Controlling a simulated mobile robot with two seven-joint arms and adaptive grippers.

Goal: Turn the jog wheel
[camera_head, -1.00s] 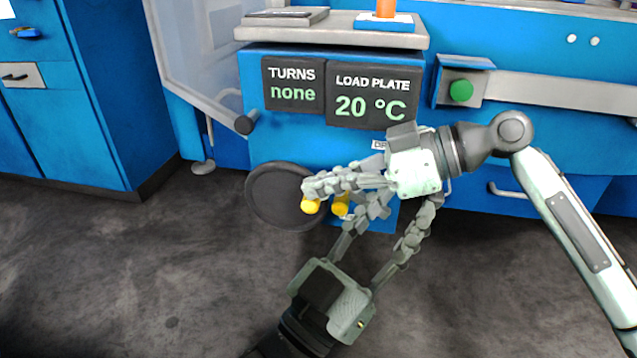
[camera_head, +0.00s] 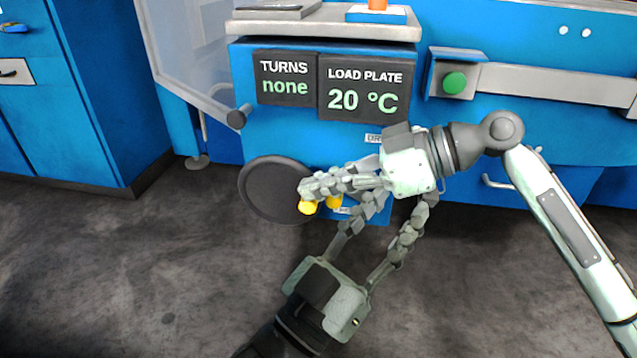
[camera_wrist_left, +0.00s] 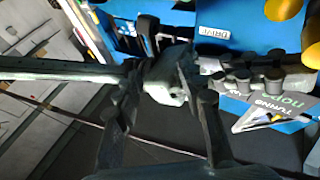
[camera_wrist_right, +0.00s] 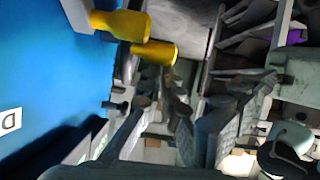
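The jog wheel appears as a dark round disc (camera_head: 262,190) low on the blue machine front. A yellow knob (camera_head: 307,208) stands at its right edge, and a second yellow piece (camera_head: 334,202) is just beside it; both show in the right wrist view (camera_wrist_right: 120,25). My right gripper (camera_head: 306,187) reaches from the right, its tips over the first knob; its fingers look parted in the right wrist view, with nothing clearly between them. My left gripper (camera_head: 400,202) reaches up from below, fingers apart, crossing in front of or under the right one. Contact is hidden.
The TURNS display (camera_head: 285,78) reads none; the load plate display (camera_head: 363,88) reads 20 °C. A dark peg (camera_head: 238,117) sticks out at left. A green button (camera_head: 454,83) is at right. Blue cabinets (camera_head: 75,95) stand left. The floor in front is clear.

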